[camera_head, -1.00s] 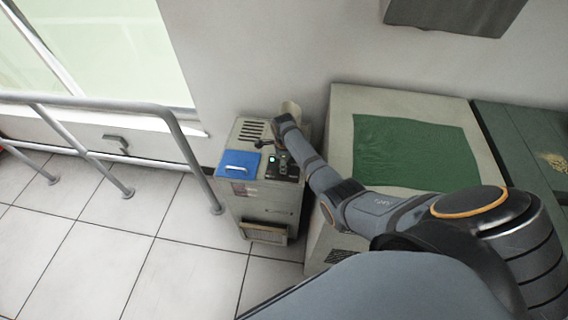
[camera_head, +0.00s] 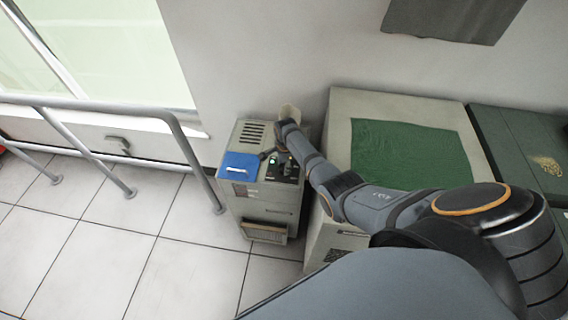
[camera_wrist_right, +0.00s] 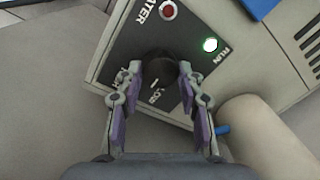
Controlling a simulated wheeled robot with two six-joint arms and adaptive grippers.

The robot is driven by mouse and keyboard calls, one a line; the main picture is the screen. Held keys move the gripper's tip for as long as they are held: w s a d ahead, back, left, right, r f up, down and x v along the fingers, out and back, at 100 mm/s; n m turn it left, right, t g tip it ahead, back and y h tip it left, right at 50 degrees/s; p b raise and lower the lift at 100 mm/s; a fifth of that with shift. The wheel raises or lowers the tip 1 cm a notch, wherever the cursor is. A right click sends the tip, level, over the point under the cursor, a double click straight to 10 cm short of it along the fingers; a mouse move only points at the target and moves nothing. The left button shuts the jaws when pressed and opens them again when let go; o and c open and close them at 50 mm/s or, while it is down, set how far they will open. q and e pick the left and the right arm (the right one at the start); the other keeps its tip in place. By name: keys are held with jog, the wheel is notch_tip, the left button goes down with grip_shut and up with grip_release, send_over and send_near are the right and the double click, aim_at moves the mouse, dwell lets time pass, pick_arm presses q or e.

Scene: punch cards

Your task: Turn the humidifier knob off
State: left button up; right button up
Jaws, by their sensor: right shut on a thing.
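The humidifier (camera_head: 254,205) is a beige box standing on the floor against the wall, with a dark control panel on top. In the right wrist view its black knob (camera_wrist_right: 158,72) has a white mark and sits on the black panel (camera_wrist_right: 128,50). My right gripper (camera_wrist_right: 158,84) is shut on the knob, one finger on each side of it. In the head view my right gripper (camera_head: 272,156) is over the top of the humidifier, small and partly hidden by my arm. A lamp marked RUN (camera_wrist_right: 210,45) glows greenish white. A red lamp (camera_wrist_right: 168,10) is beside it. My left gripper is not in view.
A blue lid with a white handle (camera_head: 239,166) lies on the humidifier's top. A pale spout (camera_head: 290,111) rises behind. A large beige cabinet with a green cloth (camera_head: 405,150) stands to the right. A grey railing (camera_head: 180,130) is at the left; tiled floor is free in front.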

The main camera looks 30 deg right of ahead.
jog(key=n, duration=0.3)
jog(key=shift+n+p, duration=0.3)
jog(key=shift+p, duration=0.1)
jog(key=n, duration=0.4)
jog(key=shift+n+y, duration=0.3)
jog(key=n, duration=0.4)
jog(key=shift+w+f, duration=0.1)
jog(key=shift+n+g+b, duration=0.35)
jog(key=shift+n+g, duration=0.05)
jog(key=shift+n, duration=2.4)
jog(key=o, duration=1.2)
jog(key=shift+w, duration=0.1)
